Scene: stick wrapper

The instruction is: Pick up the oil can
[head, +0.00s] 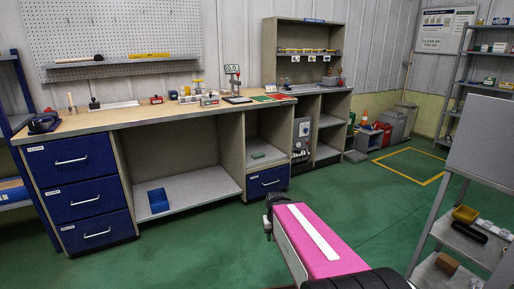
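I cannot make out an oil can for certain. Small items stand along the wooden workbench top, among them a yellow-topped item (198,86) near the middle, too small to name. A dark green container (351,120) stands by the right end of the bench. My pink and white arm reaches up from the bottom of the head view. A dark part (270,207) shows at its far end, low in front of the bench; its fingers cannot be made out. Nothing is seen held there, and the bench items are well apart from it.
A grey metal cart (462,245) with small items stands close at right. Green floor is clear before the bench and inside a yellow floor outline (412,150).

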